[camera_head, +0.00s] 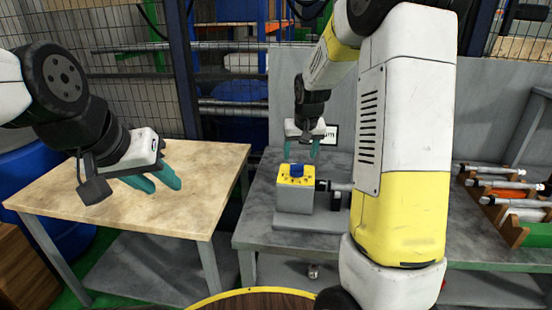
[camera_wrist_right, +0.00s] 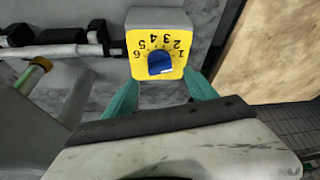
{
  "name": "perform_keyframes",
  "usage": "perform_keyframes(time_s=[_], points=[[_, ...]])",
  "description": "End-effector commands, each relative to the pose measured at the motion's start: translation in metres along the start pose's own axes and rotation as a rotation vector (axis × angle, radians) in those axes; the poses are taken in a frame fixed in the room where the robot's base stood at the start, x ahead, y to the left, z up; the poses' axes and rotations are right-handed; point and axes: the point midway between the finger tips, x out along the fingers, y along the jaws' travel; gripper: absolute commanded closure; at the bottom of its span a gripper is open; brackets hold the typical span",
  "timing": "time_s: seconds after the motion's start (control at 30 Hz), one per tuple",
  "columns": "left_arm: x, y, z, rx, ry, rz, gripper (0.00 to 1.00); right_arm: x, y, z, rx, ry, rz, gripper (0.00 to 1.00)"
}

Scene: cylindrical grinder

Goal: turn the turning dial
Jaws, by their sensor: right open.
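The turning dial is a blue knob (camera_head: 297,170) on the yellow numbered face of a grey box (camera_head: 295,199), which stands on a grey workbench. In the right wrist view the blue knob (camera_wrist_right: 160,64) sits at the centre of the yellow face (camera_wrist_right: 142,46), with black numbers around it. My right gripper (camera_head: 302,152) is open and empty just above the dial, with its teal fingertips pointing down. In the right wrist view its fingers (camera_wrist_right: 163,80) lie to either side of the knob, apart from it. My left gripper (camera_head: 166,187) is open and empty above the wooden table.
A wooden-topped table (camera_head: 95,190) stands at the left, with free room on it. A metal spindle (camera_head: 334,186) sits close beside the dial box. A wooden rack (camera_head: 505,222) with several cylindrical parts is at the right. My right arm hides part of the bench.

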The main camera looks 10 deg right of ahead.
Motion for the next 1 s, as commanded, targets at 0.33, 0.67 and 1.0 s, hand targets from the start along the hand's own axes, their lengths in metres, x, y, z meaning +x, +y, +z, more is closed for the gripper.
perform_keyframes(time_s=[0.33,0.67,1.0], points=[[0.000,0.000,0.000,0.000,0.000,0.000,0.64,0.050,0.001,0.001,-0.001,-0.004,0.002,0.35],[0.000,0.000,0.000,0.000,0.000,0.000,0.64,0.077,0.000,0.000,-0.001,0.000,0.000,0.35],[0.000,0.000,0.000,0.000,0.000,0.000,0.64,0.077,0.000,0.000,-0.001,0.000,0.000,0.58]])
